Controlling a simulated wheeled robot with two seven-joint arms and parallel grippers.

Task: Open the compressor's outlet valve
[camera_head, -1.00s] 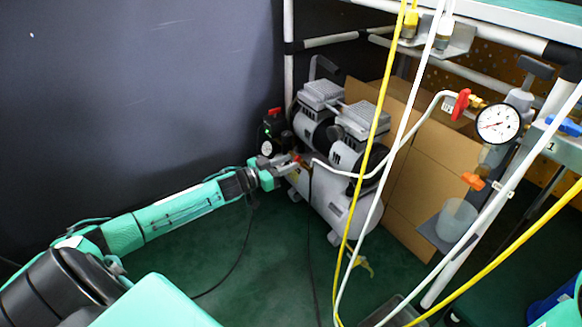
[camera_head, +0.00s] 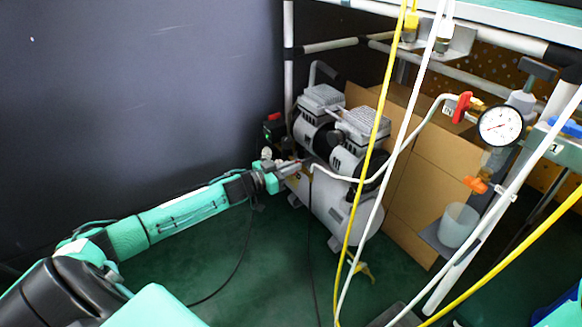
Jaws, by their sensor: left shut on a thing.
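The compressor (camera_head: 330,205), white and grey with two ribbed motor heads, stands on the green floor at the picture's centre. My left gripper (camera_head: 292,167) comes in from the left and reaches the compressor's outlet side, where the white hose begins. It is shut on the outlet valve's handle, a small red part of which showed there earlier. The jaws now hide most of the handle and the valve body, so the handle's angle cannot be told. My right gripper is not in view.
A white hose (camera_head: 348,179) runs from the outlet to a red-handled valve (camera_head: 462,107) beside a round gauge (camera_head: 500,126). A cardboard panel (camera_head: 425,190) stands behind the compressor. Yellow and white lines hang in front. A dark wall (camera_head: 140,90) lies left.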

